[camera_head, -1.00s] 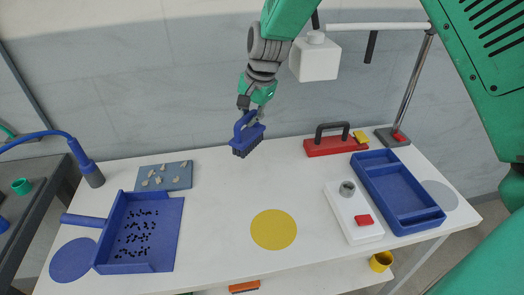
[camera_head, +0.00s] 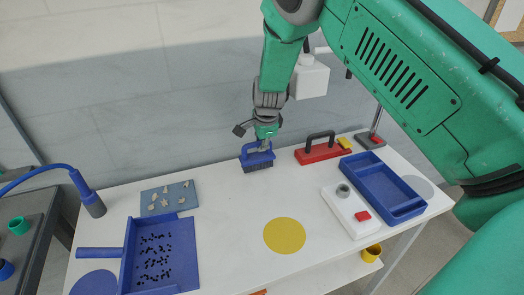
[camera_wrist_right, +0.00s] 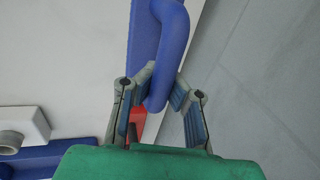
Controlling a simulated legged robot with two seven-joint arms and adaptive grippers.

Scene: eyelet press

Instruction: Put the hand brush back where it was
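The blue hand brush (camera_head: 257,158) with dark bristles is at the back edge of the white table, left of the red box with a black handle. My right gripper (camera_head: 265,142) is above it. In the right wrist view, the brush's curved blue handle (camera_wrist_right: 170,45) lies between the two fingers of my right gripper (camera_wrist_right: 164,78), which are closed in on it. The brush stands roughly level, bristles down. I cannot tell whether the bristles touch the table. My left gripper is not in view.
A blue dustpan (camera_head: 185,250) with dark bits lies at the front left. A grey-blue board (camera_head: 178,187) with pale pieces is left of the brush. The red box (camera_head: 318,154), white press base (camera_head: 350,222) and blue tray (camera_head: 382,185) are at right. A yellow disc (camera_head: 284,236) marks the middle.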

